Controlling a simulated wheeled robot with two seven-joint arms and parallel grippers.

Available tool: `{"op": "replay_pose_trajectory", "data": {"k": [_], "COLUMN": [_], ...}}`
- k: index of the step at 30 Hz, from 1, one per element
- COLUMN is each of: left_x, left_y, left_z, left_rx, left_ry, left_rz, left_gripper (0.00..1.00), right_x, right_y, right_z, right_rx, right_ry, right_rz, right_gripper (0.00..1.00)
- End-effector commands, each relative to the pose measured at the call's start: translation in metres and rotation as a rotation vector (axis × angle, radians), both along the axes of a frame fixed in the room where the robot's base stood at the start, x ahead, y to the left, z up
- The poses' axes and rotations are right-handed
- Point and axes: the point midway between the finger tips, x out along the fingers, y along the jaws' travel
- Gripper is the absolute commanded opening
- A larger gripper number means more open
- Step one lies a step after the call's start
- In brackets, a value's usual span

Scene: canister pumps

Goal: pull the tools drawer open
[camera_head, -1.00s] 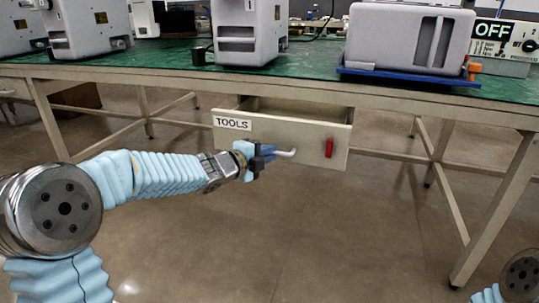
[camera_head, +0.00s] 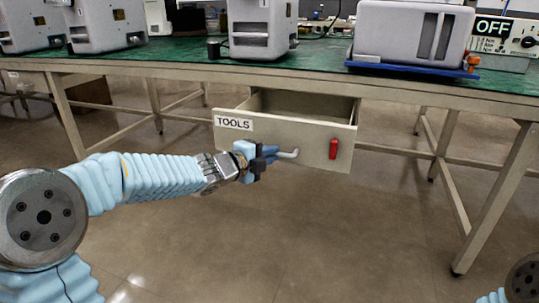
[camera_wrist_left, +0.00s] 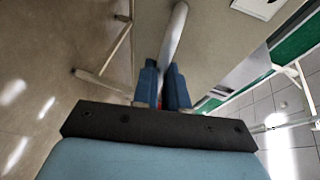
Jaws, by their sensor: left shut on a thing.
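The tools drawer (camera_head: 310,143) hangs under the green-topped workbench, with a white TOOLS label (camera_head: 234,123) at its front left. It stands partly open, and its inside shows behind the front panel. My left gripper (camera_head: 268,158) is at the drawer front, shut on the pale drawer handle (camera_head: 289,154). In the left wrist view the two blue fingers (camera_wrist_left: 162,88) are on either side of the handle (camera_wrist_left: 174,38). My right gripper is out of view; only a bit of my right arm shows at the bottom right corner.
A red tag-like object (camera_head: 333,149) is on the drawer front's right side. Grey machines (camera_head: 263,30) stand on the workbench (camera_head: 190,61), one on a blue tray (camera_head: 400,70). An OFF panel (camera_head: 500,35) is at the right. The floor before the drawer is clear.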

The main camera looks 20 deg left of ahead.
Motion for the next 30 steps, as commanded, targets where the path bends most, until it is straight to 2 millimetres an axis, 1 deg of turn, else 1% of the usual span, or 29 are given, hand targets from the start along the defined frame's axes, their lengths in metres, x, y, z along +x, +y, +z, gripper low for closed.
{"op": "replay_pose_trajectory", "data": {"k": [1, 2, 3, 6, 14, 17, 20, 30], "left_x": [0.0, 0.0, 0.0, 0.0, 0.0, -0.005, -0.018, -0.091], "left_y": [0.0, 0.0, 0.0, 0.0, 0.0, 0.003, 0.009, 0.043], "left_z": [-0.001, -0.001, -0.001, -0.001, 0.0, 0.002, 0.006, 0.021], "left_rx": [0.001, 0.001, 0.001, 0.001, 0.0, 0.0, 0.0, 0.0], "left_ry": [0.002, 0.002, 0.002, 0.002, 0.0, 0.0, -0.001, 0.0], "left_rz": [-0.001, -0.001, -0.001, -0.001, 0.0, 0.001, 0.001, 0.003], "left_gripper": [0.0, 0.17, 0.23, 0.37, 0.37, 0.37, 0.37, 0.37], "right_x": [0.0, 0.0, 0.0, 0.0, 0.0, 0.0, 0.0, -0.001], "right_y": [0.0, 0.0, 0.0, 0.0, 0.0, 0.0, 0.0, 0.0], "right_z": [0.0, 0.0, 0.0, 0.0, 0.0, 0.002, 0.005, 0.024], "right_rx": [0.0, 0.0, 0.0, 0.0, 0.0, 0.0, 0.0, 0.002], "right_ry": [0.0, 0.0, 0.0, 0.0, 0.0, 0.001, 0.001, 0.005], "right_rz": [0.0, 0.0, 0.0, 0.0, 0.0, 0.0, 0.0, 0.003], "right_gripper": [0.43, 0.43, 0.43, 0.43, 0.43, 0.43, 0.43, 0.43]}}
